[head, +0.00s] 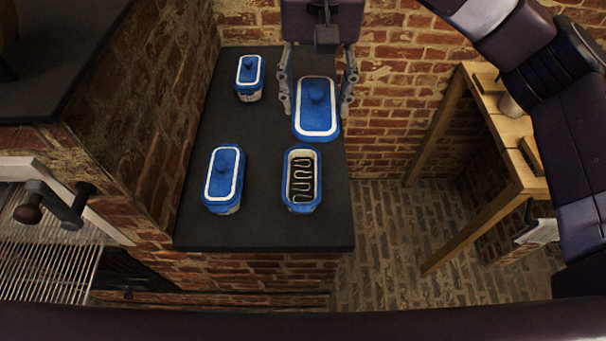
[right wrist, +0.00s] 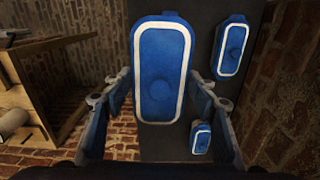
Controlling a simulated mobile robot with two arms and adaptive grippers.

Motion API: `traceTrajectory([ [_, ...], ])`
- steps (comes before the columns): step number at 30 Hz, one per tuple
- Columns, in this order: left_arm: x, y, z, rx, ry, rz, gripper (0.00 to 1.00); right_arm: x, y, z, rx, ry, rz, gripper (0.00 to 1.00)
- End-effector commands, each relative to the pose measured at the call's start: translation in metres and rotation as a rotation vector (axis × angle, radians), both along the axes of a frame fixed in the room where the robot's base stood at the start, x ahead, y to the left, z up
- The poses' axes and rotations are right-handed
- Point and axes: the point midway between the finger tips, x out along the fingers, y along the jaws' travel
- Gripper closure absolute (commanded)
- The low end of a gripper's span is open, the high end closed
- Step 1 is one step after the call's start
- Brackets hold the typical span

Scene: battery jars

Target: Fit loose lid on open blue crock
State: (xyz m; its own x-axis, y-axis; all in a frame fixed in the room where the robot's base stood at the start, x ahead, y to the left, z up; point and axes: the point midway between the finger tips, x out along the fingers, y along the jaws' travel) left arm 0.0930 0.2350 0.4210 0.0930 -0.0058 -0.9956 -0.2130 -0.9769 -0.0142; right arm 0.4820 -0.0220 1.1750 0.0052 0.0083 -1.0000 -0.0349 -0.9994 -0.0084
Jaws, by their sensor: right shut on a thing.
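The loose lid (head: 317,92) is blue with a white rim band and a round knob. My right gripper (head: 317,108) is shut on it, one finger along each long side, and the lid appears raised above the counter. The open blue crock (head: 290,188) stands just in front of the lid in the head view, with dark wavy strips inside. In the right wrist view the lid (right wrist: 162,100) fills the middle between the fingers (right wrist: 160,98), and the open crock is not visible there. My left gripper is not in view.
Two lidded blue crocks stand on the dark counter (head: 260,225): one at front left (head: 223,180), one at back left (head: 249,75). Brick walls border the counter's left and back. A wooden table (head: 505,130) stands right, across a floor gap. A wire rack (head: 45,255) is at lower left.

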Motion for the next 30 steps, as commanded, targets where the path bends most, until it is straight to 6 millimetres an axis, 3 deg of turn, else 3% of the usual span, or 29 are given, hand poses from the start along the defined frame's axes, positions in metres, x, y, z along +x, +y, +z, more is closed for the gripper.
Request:
traceTrajectory([
  [4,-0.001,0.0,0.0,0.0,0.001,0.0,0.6,0.0,0.021,0.014,-0.007,0.006,0.002,0.78],
  [8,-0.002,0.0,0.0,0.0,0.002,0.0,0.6,-0.001,0.025,0.004,-0.011,0.012,0.002,0.78],
  [21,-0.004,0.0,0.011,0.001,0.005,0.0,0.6,-0.001,0.023,-0.106,-0.012,0.01,0.0,0.78],
  [25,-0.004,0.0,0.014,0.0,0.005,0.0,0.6,-0.001,0.023,-0.129,-0.011,0.009,0.001,0.78],
  [30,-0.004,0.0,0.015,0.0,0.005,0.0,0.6,-0.001,0.024,-0.142,-0.011,0.007,0.001,0.78],
])
